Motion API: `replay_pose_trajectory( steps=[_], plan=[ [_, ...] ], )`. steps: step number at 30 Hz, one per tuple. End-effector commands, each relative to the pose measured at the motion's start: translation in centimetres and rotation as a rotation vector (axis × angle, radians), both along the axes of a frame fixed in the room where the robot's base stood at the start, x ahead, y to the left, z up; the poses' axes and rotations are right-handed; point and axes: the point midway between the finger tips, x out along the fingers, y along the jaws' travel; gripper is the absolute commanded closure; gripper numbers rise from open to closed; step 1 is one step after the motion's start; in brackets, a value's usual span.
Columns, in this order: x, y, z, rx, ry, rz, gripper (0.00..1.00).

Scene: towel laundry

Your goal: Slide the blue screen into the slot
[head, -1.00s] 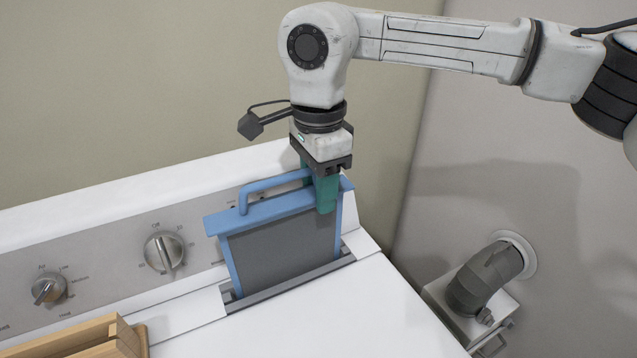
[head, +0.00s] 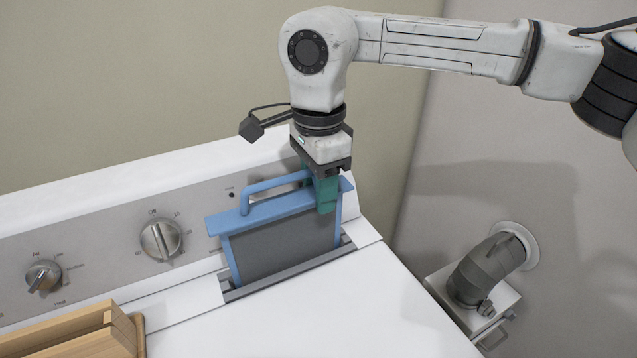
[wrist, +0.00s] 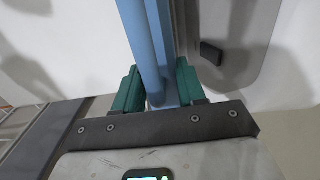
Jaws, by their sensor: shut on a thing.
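The blue screen (head: 285,249) has a blue frame, a grey mesh panel and a handle bar along its top. It stands upright with its lower edge in the slot (head: 290,275) on top of the white machine. Part of the panel still shows above the slot. My gripper (head: 326,195), with green fingers, is shut on the screen's top bar near its right end. In the wrist view the blue bar (wrist: 150,50) runs between the two green fingers. The screen's bottom edge inside the slot is hidden.
The control panel with a middle knob (head: 160,240) and a left knob (head: 43,276) stands behind the slot. A wooden box (head: 95,335) is at the lower left. A grey pipe (head: 485,270) comes out of the wall at the right. The white top in front is clear.

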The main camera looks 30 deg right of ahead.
Motion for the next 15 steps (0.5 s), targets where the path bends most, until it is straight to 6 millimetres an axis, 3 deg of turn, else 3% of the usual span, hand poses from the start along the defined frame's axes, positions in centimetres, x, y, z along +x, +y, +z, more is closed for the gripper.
replay_pose_trajectory(
  steps=[15],
  plan=[
    [-0.01,-0.02,-0.7,-0.001,0.001,0.0,0.84]
  ],
)
